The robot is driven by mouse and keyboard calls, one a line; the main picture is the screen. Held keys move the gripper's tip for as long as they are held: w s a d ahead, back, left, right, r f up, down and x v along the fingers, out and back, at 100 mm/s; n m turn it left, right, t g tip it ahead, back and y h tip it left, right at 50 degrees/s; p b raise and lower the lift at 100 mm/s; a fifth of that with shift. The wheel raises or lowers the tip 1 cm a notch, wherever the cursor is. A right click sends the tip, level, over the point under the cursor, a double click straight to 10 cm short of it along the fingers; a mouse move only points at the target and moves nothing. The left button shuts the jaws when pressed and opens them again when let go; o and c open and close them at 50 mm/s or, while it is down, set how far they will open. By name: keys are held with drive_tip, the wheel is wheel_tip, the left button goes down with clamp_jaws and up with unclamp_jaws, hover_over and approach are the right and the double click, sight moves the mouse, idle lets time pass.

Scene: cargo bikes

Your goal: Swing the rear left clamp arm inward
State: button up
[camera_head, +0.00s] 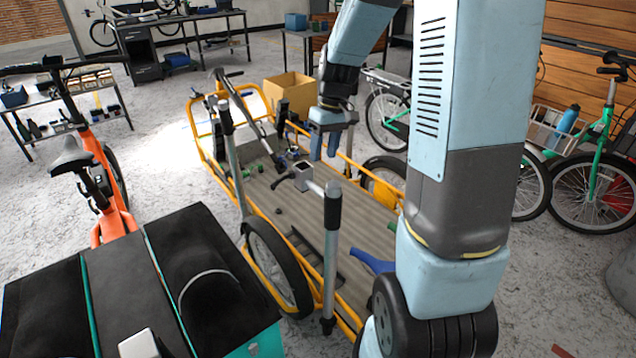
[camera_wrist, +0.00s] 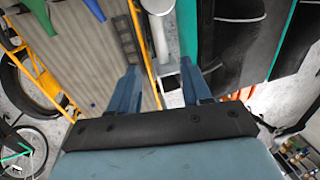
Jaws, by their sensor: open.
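A yellow-framed cargo bike bed (camera_head: 330,225) has upright silver posts with black sleeves. A second post (camera_head: 230,145) stands on the left edge, farther back. I cannot tell for sure which carries the rear left clamp arm. My gripper (camera_head: 325,143) hangs fingers-down above the bed, to the right of the second post. In the wrist view my gripper (camera_wrist: 161,88) is open and empty, and a silver post (camera_wrist: 160,38) shows beyond its fingertips.
A black-topped teal box (camera_head: 180,275) and an orange bike (camera_head: 100,180) stand left of the bed. Blue (camera_head: 372,262) and green (camera_head: 255,168) parts lie on the bed. A cardboard box (camera_head: 290,92) stands behind. Green bikes (camera_head: 590,185) stand at right.

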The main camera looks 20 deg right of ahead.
sight(317, 186)
drive_tip(key=f, duration=0.3)
drive_tip(key=a+f, duration=0.1)
drive_tip(key=f, duration=0.5)
drive_tip(key=shift+s+a+f, duration=0.35)
drive_tip(key=shift+a+f, duration=0.05)
clamp_jaws()
